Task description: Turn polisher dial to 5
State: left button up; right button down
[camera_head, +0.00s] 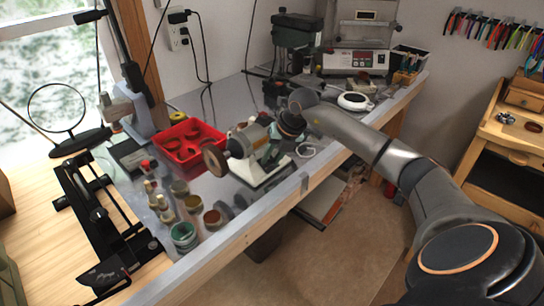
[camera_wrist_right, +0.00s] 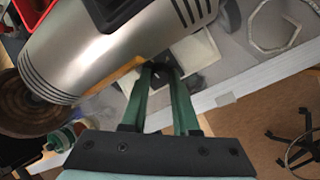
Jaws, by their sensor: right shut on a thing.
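The polisher (camera_head: 250,138) is a grey motor with a brown buffing wheel at its left end, on a pale base on the grey bench. In the right wrist view, its ribbed silver body (camera_wrist_right: 120,45) fills the upper left. My right gripper (camera_head: 271,154) is at the polisher's near right side. In the right wrist view, the green fingers of my right gripper (camera_wrist_right: 163,70) converge on a small dark dial (camera_wrist_right: 162,74) below the motor body. They are shut on it and cover much of it. I cannot read the dial's setting. My left gripper is not in view.
A red tray (camera_head: 188,143) stands left of the polisher. Several jars, including a green one (camera_head: 184,236), stand at the front left. A white round device (camera_head: 355,101) is farther right. The bench's front edge (camera_head: 280,200) runs close by the polisher base.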

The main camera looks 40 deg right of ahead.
jog(key=m, duration=0.3)
jog(key=shift+d+r+m+p, duration=0.1)
jog(key=shift+m+p, duration=0.2)
jog(key=shift+p, duration=0.05)
jog(key=m, duration=0.2)
jog(key=shift+m+t+y+p, duration=0.3)
jog(key=shift+p, duration=0.05)
jog(key=m+p, duration=0.1)
jog(key=m, duration=0.2)
jog(key=shift+m, duration=0.3)
jog(key=m+p, duration=0.1)
jog(key=m, duration=0.1)
jog(key=shift+s+m, duration=0.1)
jog(key=shift+m, duration=0.3)
jog(key=m+t, duration=0.1)
jog(key=m, duration=1.1)
jog(key=shift+s+t, duration=0.1)
jog(key=shift+t, duration=0.3)
jog(key=c, duration=0.7)
grip_release()
jog(key=shift+f, duration=0.2)
jog(key=shift+o, duration=0.2)
